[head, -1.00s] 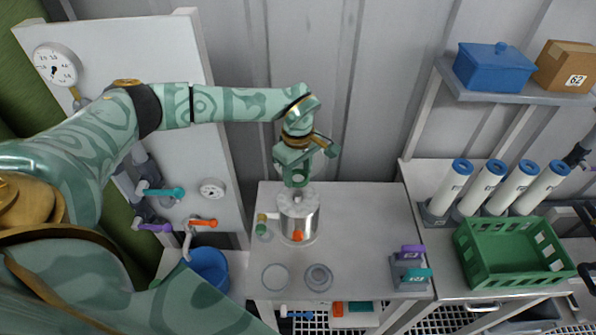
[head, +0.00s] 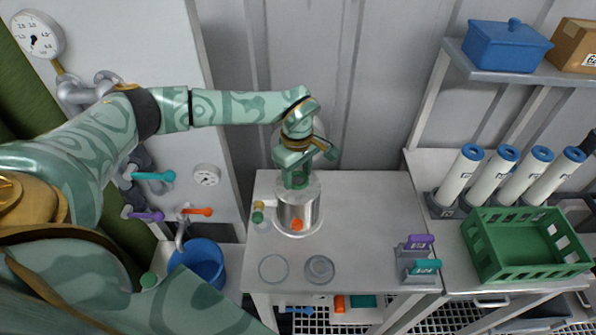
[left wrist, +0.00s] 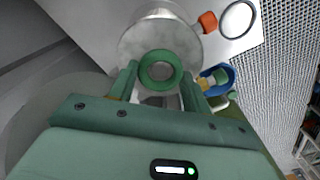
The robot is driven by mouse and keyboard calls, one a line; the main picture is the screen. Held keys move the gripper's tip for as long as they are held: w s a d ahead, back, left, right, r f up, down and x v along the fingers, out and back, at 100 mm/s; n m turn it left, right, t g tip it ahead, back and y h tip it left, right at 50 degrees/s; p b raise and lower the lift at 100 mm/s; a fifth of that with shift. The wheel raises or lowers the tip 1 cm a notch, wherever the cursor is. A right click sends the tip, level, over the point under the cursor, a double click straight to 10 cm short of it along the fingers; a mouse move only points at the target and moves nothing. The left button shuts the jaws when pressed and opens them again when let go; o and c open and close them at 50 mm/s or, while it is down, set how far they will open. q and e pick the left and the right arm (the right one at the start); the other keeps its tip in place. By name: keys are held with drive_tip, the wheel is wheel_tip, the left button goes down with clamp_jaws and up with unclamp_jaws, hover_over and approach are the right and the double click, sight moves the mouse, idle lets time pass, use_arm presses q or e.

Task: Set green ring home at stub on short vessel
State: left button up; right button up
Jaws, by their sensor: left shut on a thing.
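The short vessel (head: 297,212) is a shiny metal cylinder standing upright on the table, with an orange fitting (head: 297,225) on its front and a yellow and green side port (head: 258,212). My left gripper (head: 295,184) points down at the vessel's lid and is shut on the green ring (left wrist: 160,70). In the left wrist view the ring sits between the fingertips over the pale lid (left wrist: 150,30). A grey disc shows through the ring's hole, probably the top of the stub. How far down the ring sits on the stub cannot be told. My right gripper is not in view.
A round clear dish (head: 319,268) and a thin ring outline (head: 273,268) lie in front of the vessel. A grey block with purple and teal handles (head: 418,258) stands at the table's right. A green crate (head: 520,245) and several white cylinders (head: 458,178) are further right. A blue bucket (head: 200,262) is left.

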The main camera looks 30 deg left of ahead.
sight(297, 180)
use_arm(q)
drive_tip(key=shift+f, duration=0.7)
idle(0.3)
drive_tip(key=o, duration=1)
wheel_tip(297, 180, up, 16)
drive_tip(key=shift+r+p, duration=0.15)
drive_tip(key=shift+p, duration=0.45)
